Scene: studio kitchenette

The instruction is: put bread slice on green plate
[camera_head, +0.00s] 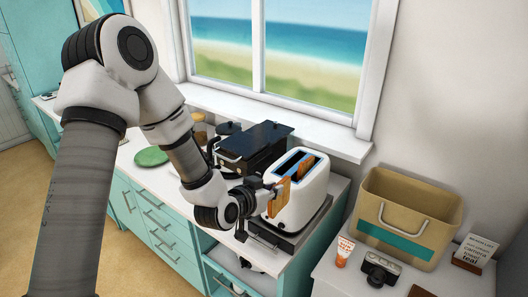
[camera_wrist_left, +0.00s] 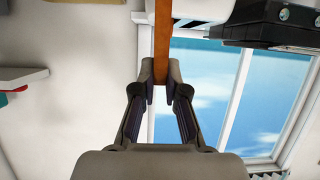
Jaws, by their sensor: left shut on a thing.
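My left gripper (camera_head: 268,194) is shut on a brown bread slice (camera_head: 279,197), held upright in front of the white toaster (camera_head: 312,190). In the left wrist view the slice (camera_wrist_left: 162,35) shows edge-on between the fingertips (camera_wrist_left: 161,78). I cannot tell whether the slice touches the toaster. Another bread slice (camera_head: 307,166) stands in a toaster slot. The green plate (camera_head: 151,156) lies flat on the counter to the left, beyond my left arm, and looks empty. My right gripper is not in view.
A black appliance (camera_head: 262,141) stands behind and left of the toaster. Jars (camera_head: 199,130) stand near the window sill. On the white surface at right are a tan bin (camera_head: 407,205), a small tube (camera_head: 344,251) and a camera (camera_head: 379,272). My left arm covers part of the counter.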

